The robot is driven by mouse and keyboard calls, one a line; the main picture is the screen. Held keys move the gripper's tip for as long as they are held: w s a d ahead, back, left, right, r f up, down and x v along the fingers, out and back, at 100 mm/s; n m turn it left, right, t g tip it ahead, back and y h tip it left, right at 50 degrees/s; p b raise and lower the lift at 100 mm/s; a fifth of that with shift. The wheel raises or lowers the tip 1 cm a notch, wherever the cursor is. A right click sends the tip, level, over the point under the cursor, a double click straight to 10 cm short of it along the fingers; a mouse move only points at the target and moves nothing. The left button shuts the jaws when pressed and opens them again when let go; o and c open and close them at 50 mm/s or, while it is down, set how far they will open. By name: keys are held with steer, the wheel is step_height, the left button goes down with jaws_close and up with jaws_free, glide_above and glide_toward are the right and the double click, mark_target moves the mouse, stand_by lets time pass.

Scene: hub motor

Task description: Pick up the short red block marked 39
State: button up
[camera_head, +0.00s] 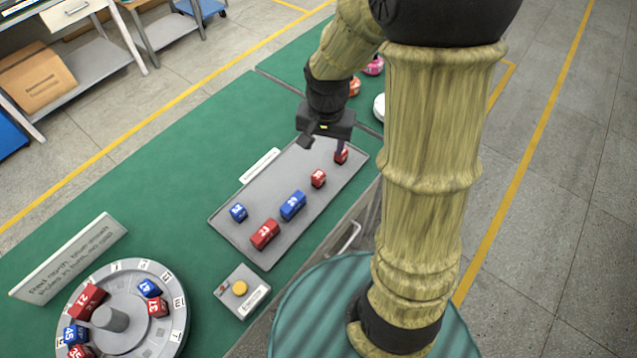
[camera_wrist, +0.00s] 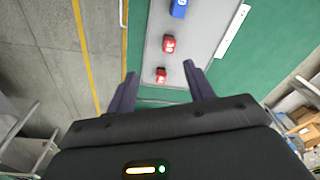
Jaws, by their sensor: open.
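Two short red blocks lie on the grey tray (camera_head: 228,222). One short red block (camera_head: 341,155) is near the tray's far right end, close under my gripper (camera_head: 323,144). The other short red block (camera_head: 318,178) lies a little nearer the tray's middle. Both have white marks on top, too small to read surely, so I cannot tell which is 39. In the wrist view, my gripper (camera_wrist: 160,70) is open and empty. The end block (camera_wrist: 161,76) shows between its fingers, below and apart from them, and the other red block (camera_wrist: 169,44) shows further up.
The tray also holds a long blue block (camera_head: 293,205), a long red block (camera_head: 265,234) and a short blue block (camera_head: 238,212). A round dial (camera_head: 127,338) with several blocks and a box with a yellow button (camera_head: 240,289) stand at lower left on the green mat.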

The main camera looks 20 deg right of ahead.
steer(key=w+f+m+g, duration=0.1)
steer(key=w+f+m, duration=0.2)
steer(key=w+m, duration=0.2)
steer(key=shift+w+f+b, duration=0.15)
steer(key=shift+w+b, duration=0.2)
steer(key=shift+w, duration=0.25)
steer(key=shift+d, duration=0.1)
steer(key=p, duration=0.1)
glide_toward(318, 175)
step_height(318, 175, down, 5)
steer(key=shift+w+d+f, duration=0.1)
steer(key=shift+w, duration=0.05)
steer(key=shift+f+p, duration=0.8)
steer(key=shift+f, duration=1.8)
